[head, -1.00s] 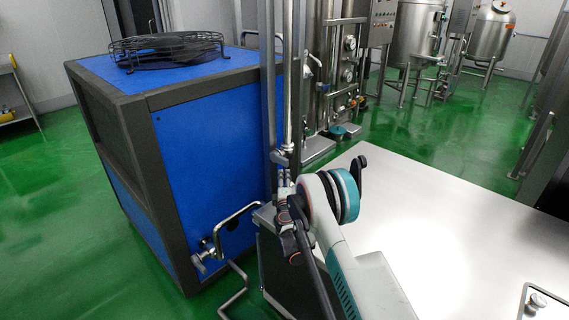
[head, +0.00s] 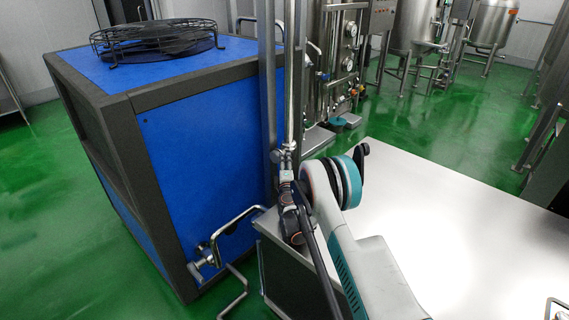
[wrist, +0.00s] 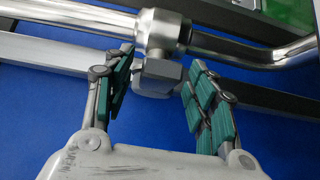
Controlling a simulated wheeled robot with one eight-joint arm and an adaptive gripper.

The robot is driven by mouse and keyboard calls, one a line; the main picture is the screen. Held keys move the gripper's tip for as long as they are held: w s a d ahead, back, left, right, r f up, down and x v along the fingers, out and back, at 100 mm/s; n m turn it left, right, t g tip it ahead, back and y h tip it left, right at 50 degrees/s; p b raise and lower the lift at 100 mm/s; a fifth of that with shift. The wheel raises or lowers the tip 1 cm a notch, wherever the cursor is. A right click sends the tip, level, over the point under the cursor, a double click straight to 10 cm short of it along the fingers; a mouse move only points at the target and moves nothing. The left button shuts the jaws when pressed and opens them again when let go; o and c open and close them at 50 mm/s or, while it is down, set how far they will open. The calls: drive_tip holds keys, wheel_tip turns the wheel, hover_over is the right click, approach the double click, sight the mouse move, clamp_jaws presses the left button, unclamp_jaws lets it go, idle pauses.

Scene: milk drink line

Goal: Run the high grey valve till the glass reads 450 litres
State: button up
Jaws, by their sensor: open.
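In the wrist view a bright steel pipe crosses the top, with a valve body (wrist: 163,31) on it. A grey, block-shaped valve handle (wrist: 158,78) sticks out from the body toward me. My gripper (wrist: 159,75) is open, its teal-padded fingers on either side of the handle; I cannot tell whether either pad touches it. In the head view the upright steel pipe (head: 293,75) stands beside the blue cabinet, and the valve (head: 287,153) is on its lower part, close to my wrist. My fingers are too small there to tell apart. I cannot make out a litre reading.
A blue cabinet (head: 205,150) with a black fan guard (head: 155,39) stands left of the pipe. A lower valve (head: 202,264) with a bent pipe is at its base. A broad pale steel top (head: 440,220) lies right of my arm. Steel tanks (head: 493,22) stand behind on the green floor.

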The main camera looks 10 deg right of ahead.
drive_tip(key=shift+c, duration=0.3)
clamp_jaws()
drive_tip(key=shift+r, duration=0.2)
drive_tip(key=shift+w+a+r+n+g+p, duration=0.15)
drive_tip(key=shift+r+n+g+p, duration=0.6)
drive_tip(key=shift+n+g, duration=0.25)
drive_tip(key=shift+w+a+r+n+g+p, duration=0.15)
drive_tip(key=shift+r+n+g+p, duration=0.65)
drive_tip(key=shift+g, duration=0.3)
